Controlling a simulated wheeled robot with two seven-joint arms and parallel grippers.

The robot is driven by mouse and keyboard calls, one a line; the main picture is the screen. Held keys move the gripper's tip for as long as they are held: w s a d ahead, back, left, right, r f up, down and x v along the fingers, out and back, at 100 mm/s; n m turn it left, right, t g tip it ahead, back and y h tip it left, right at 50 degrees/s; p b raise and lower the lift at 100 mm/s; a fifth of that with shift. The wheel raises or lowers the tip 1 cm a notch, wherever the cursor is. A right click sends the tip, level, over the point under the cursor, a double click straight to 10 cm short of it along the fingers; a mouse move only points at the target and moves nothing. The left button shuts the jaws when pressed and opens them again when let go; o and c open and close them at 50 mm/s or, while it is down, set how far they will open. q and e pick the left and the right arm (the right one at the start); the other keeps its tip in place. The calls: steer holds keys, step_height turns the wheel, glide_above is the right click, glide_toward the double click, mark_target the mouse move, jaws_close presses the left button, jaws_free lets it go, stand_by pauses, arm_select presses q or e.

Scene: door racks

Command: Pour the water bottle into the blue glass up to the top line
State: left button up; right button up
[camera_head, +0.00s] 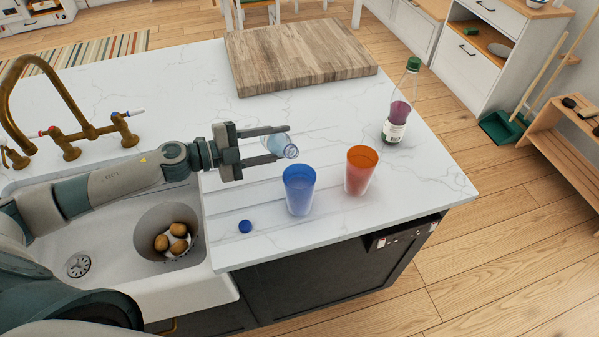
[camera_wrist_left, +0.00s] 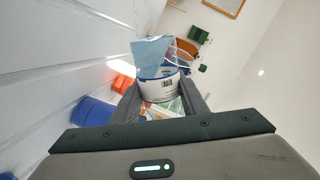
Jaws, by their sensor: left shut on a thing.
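My left gripper (camera_head: 281,143) is shut on the clear water bottle (camera_head: 287,147), above the counter and just behind the blue glass. The bottle is tilted, its uncapped mouth pointing right and toward the camera, near the glass's rim. No stream of water shows. The blue glass (camera_head: 299,191) stands upright; I cannot make out its water level or lines. In the left wrist view the bottle (camera_wrist_left: 158,88), with a white barcode label, sits between the fingers (camera_wrist_left: 160,103), and the blue glass (camera_wrist_left: 92,112) is at left. My right gripper is in neither view.
An orange glass (camera_head: 361,170) stands close right of the blue glass. A blue cap (camera_head: 245,226) lies near the front edge. A green-capped bottle (camera_head: 400,105) and a wooden board (camera_head: 298,55) are behind. The sink (camera_head: 110,235), with a bowl of potatoes, is at left.

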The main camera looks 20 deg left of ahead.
mark_target(281, 155)
arm_select(q)
steer(key=shift+s+d+f+n, duration=0.1)
steer(key=shift+d+f+n, duration=0.05)
steer(key=shift+f+n, duration=0.35)
steer(key=shift+s+d+f+n+p, duration=0.3)
steer(key=shift+f+n+p, duration=0.15)
steer(key=shift+n, duration=0.35)
steer(key=shift+s+r+n+h+p, duration=0.1)
steer(key=shift+r+n+h+p, duration=0.25)
steer(key=shift+p, duration=0.2)
steer(key=shift+d+f+n+g, duration=0.2)
steer(key=shift+n+g, duration=0.1)
steer(key=shift+n, duration=0.15)
steer(key=shift+a+f+n, duration=0.15)
steer(key=shift+f+n, duration=0.35)
steer(key=shift+f, duration=0.2)
steer(key=shift+w+a+r+n+h+p, duration=0.1)
steer(key=shift+r+n+h+p, duration=0.1)
steer(key=shift+r+n+p, duration=0.4)
steer(key=shift+w+r+n+h+p, duration=0.15)
steer(key=shift+r+n+p, duration=0.2)
steer(key=shift+p, duration=0.3)
steer(key=shift+s+r+n+p, duration=0.1)
steer(key=shift+r+n+p, duration=0.7)
steer(key=shift+n+p, duration=0.2)
steer(key=shift+r+n+h+p, duration=0.4)
steer(key=shift+n+p, duration=0.1)
steer(key=shift+n, duration=0.35)
